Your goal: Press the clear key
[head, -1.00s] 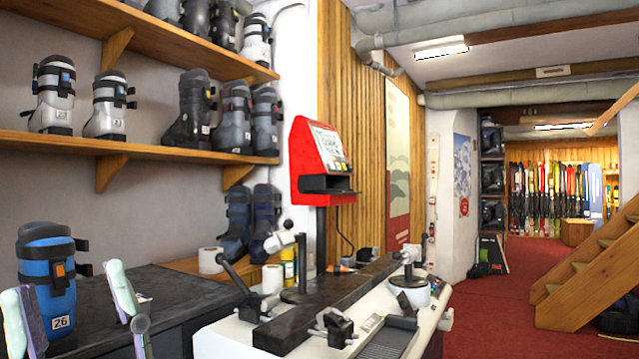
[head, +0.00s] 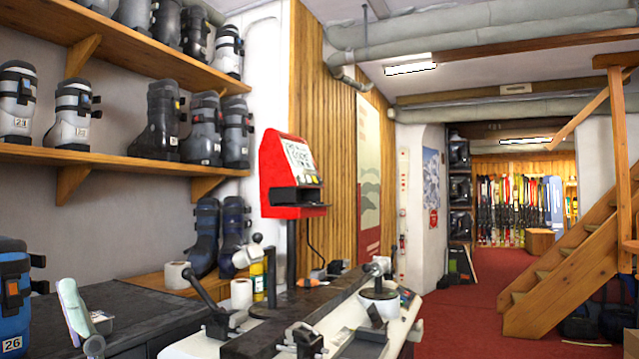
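A red machine (head: 293,172) with a pale printed panel (head: 299,155) and a dark slot below it stands on a dark post behind the bench. Small yellow and red marks show under the panel. I cannot pick out a clear key on it. A small dark device with coloured spots (head: 406,297) sits at the bench's far right end, too small to read. No object shows at the visible finger.
A white binding bench (head: 185,345) with a dark bar, clamps and levers fills the lower middle. A blue boot (head: 12,300) stands at the left edge. Shelves of ski boots (head: 120,155) line the left wall. Red carpet (head: 460,315) lies open before wooden stairs (head: 565,275).

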